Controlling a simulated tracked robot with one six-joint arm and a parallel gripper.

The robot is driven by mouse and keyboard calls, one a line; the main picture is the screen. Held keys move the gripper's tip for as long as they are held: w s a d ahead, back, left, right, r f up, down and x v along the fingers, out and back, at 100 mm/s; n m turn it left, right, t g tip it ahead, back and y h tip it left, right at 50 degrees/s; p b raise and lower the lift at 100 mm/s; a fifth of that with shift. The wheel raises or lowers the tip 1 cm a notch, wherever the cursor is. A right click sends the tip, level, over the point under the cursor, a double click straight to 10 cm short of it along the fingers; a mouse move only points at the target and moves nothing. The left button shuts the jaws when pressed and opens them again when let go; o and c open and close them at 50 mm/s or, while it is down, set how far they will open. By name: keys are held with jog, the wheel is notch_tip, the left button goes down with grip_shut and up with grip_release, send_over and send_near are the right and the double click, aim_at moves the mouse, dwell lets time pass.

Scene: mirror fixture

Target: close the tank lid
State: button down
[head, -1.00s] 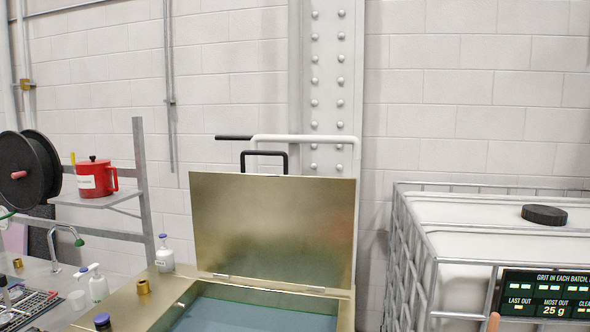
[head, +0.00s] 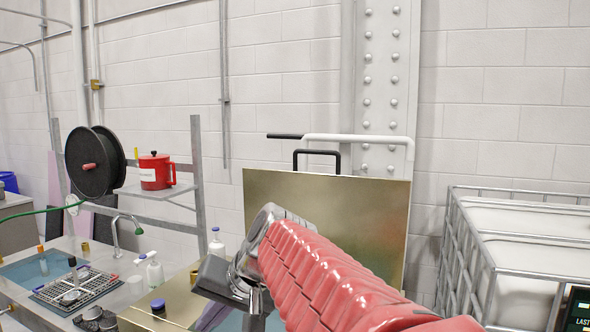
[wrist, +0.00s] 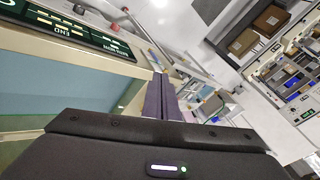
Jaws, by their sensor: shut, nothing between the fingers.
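The tank lid (head: 325,197) is a flat brass-coloured panel. It stands open, almost upright, at the back of the tank, with a black handle (head: 317,152) above its top edge. My arm's red sleeve covers its lower part and most of the tank opening. A brass part of the tank top (head: 160,304) shows at the lower left. My gripper (head: 210,318) is low in front of the lid, apart from it, with its purple fingers partly seen. In the wrist view the fingers (wrist: 162,97) are together and hold nothing.
A white bottle (head: 217,245) stands left of the lid. A blue-capped bottle (head: 158,307) is on the tank top. A red pot (head: 157,171) sits on a shelf beside a black reel (head: 95,161). A caged white container (head: 525,240) stands at the right.

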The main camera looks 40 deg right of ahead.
jog(key=w+d+r+m+t, duration=0.2)
jog(key=w+d+r, duration=0.15)
jog(key=d, duration=0.45)
jog(key=w+d+r+m+t, duration=0.2)
jog(key=w+d+r+m, duration=0.15)
jog(key=d, duration=0.55)
jog(key=w+d+r+m+t, duration=0.1)
jog(key=w+d+r, duration=0.2)
jog(key=d+r, duration=0.35)
jog(key=m+t+h, duration=0.4)
jog(key=m+t, duration=0.1)
jog(key=t, duration=0.1)
send_near(348, 185)
notch_tip(348, 185, up, 5)
jog(key=d, duration=0.2)
jog(key=shift+w+a+r, duration=0.15)
jog(key=shift+w+a, duration=0.1)
jog(key=shift+w, duration=0.15)
jog(key=shift+w, duration=0.1)
jog(key=w, duration=1)
jog(key=shift+d, duration=0.25)
jog(key=shift+s+a, duration=0.1)
jog(key=shift+a, duration=0.05)
